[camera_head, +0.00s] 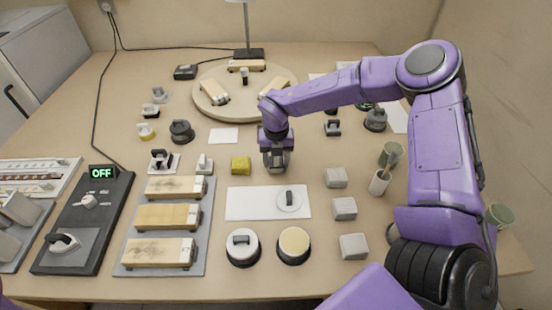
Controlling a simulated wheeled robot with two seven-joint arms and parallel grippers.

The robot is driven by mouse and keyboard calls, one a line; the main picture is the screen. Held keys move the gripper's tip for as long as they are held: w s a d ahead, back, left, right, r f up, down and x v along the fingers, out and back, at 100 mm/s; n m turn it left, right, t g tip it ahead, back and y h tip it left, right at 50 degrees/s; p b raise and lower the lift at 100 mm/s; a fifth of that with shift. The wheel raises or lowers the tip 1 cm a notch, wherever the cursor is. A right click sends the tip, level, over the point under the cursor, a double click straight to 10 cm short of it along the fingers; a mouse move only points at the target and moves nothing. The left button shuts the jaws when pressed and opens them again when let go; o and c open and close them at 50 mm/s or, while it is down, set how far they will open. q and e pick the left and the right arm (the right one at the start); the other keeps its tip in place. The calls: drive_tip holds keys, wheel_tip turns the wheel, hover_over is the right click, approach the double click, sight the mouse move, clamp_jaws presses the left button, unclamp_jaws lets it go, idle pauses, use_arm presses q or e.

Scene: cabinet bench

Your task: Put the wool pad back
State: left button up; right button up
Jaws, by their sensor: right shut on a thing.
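My right gripper (276,151) points down over the middle of the bench. It is shut on a small grey object (276,165), mostly hidden by the fingers; I cannot tell for sure that it is the wool pad, or whether it touches the bench. My left gripper is out of view.
A yellow block (241,165) sits close left of the gripper. Grey blocks (336,177) and cups (379,182) stand to the right. A round turntable (222,108) is behind. A grey tray (127,262) with wooden blocks and two round pots (243,248) are in front.

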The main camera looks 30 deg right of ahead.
drive_tip(key=shift+f, duration=0.15)
drive_tip(key=shift+f, duration=0.1)
drive_tip(key=o, duration=1)
wheel_tip(320, 180, up, 12)
drive_tip(key=shift+r, duration=0.25)
